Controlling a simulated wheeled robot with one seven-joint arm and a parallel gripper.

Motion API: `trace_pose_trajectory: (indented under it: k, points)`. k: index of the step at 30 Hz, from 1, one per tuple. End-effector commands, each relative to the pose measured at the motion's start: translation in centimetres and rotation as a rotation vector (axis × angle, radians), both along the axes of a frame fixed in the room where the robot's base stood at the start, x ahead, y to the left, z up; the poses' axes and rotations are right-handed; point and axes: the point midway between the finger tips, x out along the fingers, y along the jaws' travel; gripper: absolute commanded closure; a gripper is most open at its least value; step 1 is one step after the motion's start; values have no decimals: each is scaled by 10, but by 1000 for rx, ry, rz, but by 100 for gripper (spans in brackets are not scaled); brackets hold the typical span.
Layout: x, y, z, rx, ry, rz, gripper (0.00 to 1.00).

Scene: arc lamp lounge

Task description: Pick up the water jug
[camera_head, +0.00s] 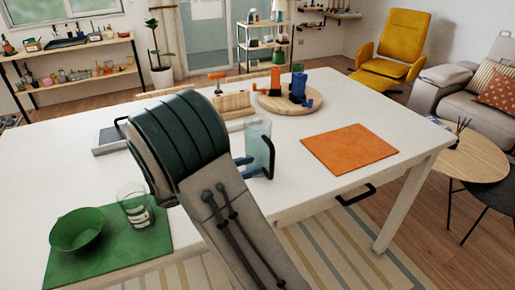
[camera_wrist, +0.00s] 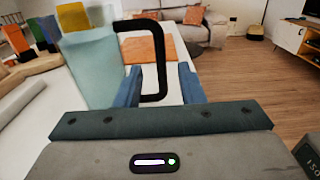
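The water jug (camera_head: 258,140) is a tall, translucent pale blue-green vessel with a black handle. It stands upright on the white table (camera_head: 345,187), partly hidden behind my arm in the head view. In the wrist view the jug (camera_wrist: 92,70) is at the left, with its black loop handle (camera_wrist: 160,60) towards the centre. My gripper (camera_wrist: 160,84) is open, its blue fingers apart on either side of the lower handle. I cannot tell whether either finger touches it. In the head view my gripper (camera_head: 248,167) is low beside the jug.
An orange mat (camera_head: 349,149) lies right of the jug. A round wooden board (camera_head: 312,103) with orange and blue items stands behind. A green mat (camera_head: 100,252) at front left holds a green bowl (camera_head: 77,230) and a glass (camera_head: 136,208). The table's right end is clear.

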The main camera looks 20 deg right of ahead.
Motion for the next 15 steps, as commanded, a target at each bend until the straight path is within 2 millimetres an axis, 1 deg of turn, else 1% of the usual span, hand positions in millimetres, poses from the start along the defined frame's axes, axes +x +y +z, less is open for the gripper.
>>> trace_pose_trajectory:
  k: [1, 4, 11, 15]
  points:
    - [0, 0, -10, -1, 3, 0, 65]
    - [0, -16, -5, 1, -2, -3, 65]
    - [1, -28, -6, 2, -2, 2, 65]
    - [1, -44, -5, 2, -2, 1, 65]
